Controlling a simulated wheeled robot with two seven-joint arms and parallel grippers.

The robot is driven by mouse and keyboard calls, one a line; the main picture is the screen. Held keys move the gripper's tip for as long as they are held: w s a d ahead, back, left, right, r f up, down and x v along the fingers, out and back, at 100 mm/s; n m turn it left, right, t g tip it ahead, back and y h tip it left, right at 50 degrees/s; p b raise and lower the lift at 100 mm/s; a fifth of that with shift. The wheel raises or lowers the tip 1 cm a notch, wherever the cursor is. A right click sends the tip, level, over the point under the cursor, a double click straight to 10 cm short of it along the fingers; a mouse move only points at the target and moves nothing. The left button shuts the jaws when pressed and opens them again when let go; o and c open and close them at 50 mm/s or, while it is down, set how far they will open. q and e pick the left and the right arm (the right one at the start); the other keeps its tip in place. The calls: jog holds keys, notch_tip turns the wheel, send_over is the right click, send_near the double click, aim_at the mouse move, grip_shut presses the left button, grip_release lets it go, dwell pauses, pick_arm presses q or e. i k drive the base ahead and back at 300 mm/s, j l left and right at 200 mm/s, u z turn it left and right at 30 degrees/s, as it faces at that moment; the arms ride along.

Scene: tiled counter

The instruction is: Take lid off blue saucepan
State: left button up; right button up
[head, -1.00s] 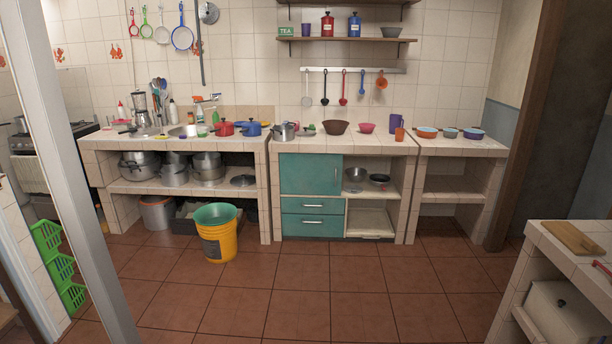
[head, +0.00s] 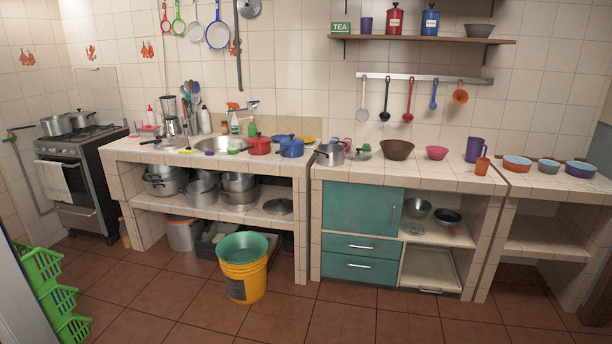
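A blue saucepan (head: 291,149) stands on the tiled counter, right of the sink and just right of a red pot (head: 259,146). It is small in the picture, and its top looks blue and covered. I cannot make out the lid's edge clearly. A second blue shape (head: 282,138) shows just behind it; I cannot tell what it is. Neither of my grippers is in the head view.
A yellow bucket with a green basin (head: 244,270) stands on the floor before the counter. Green crates (head: 45,275) stand at the left. A steel pot (head: 330,154) sits right of the saucepan. The tiled floor (head: 345,315) in front is mostly clear.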

aim_at(292, 140)
jog(key=i+l+u, duration=0.1)
jog(key=i+u, duration=0.25)
jog(key=i, duration=1.4)
